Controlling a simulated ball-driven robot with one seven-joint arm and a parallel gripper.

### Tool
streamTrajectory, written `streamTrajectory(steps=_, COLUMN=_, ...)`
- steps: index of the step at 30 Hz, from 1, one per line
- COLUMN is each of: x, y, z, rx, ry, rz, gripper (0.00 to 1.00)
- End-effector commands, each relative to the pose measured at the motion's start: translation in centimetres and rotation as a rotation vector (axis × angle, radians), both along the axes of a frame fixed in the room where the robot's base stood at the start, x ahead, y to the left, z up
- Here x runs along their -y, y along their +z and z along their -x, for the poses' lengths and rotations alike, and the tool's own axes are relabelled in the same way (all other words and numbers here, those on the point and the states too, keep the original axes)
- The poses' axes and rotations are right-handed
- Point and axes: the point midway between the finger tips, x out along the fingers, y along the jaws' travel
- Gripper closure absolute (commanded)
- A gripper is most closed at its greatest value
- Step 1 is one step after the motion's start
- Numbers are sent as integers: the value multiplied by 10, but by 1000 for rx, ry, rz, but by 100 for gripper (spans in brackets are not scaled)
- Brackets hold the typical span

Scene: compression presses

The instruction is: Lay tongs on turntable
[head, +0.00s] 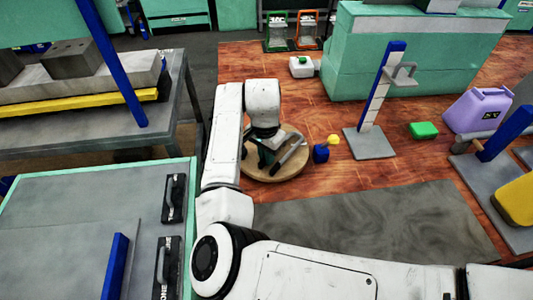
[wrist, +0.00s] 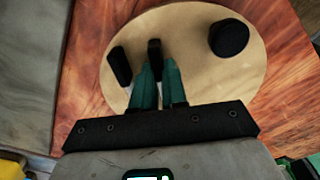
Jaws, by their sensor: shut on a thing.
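The turntable (head: 250,173) is a round, pale wooden disc on the floor, and it fills the upper middle of the wrist view (wrist: 195,85). My gripper (head: 264,158) points down over it. Its teal fingers (wrist: 158,75) are close together, with a narrow dark piece, apparently part of the tongs (wrist: 154,50), between their tips. A long grey bar (head: 292,151), likely also the tongs, slants over the disc's right side in the head view. Whether the tongs touch the disc is hard to tell. My wrist hides part of the disc.
A short black piece (wrist: 120,66) and a round black object (wrist: 229,38) show over the disc. A blue block (head: 321,153) with a yellow knob stands close to its right. A blue post stand (head: 375,110) is further right. A grey mat (head: 390,225) lies in front.

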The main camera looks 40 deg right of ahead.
Motion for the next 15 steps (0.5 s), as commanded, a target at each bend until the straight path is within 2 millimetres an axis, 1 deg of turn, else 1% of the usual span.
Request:
streamTrajectory(steps=4, x=0, y=-3, z=0, rx=-1, ry=1, rz=1, gripper=100)
streamTrajectory(steps=5, x=0, y=-3, z=0, rx=-1, ry=1, rz=1, gripper=86)
streamTrajectory(steps=6, x=0, y=-3, z=0, rx=0, ry=0, rz=1, gripper=82)
streamTrajectory(steps=12, x=0, y=-2, z=0, rx=0, ry=0, rz=0, gripper=63)
streamTrajectory(steps=15, x=0, y=-2, z=0, rx=0, ry=0, rz=0, gripper=62)
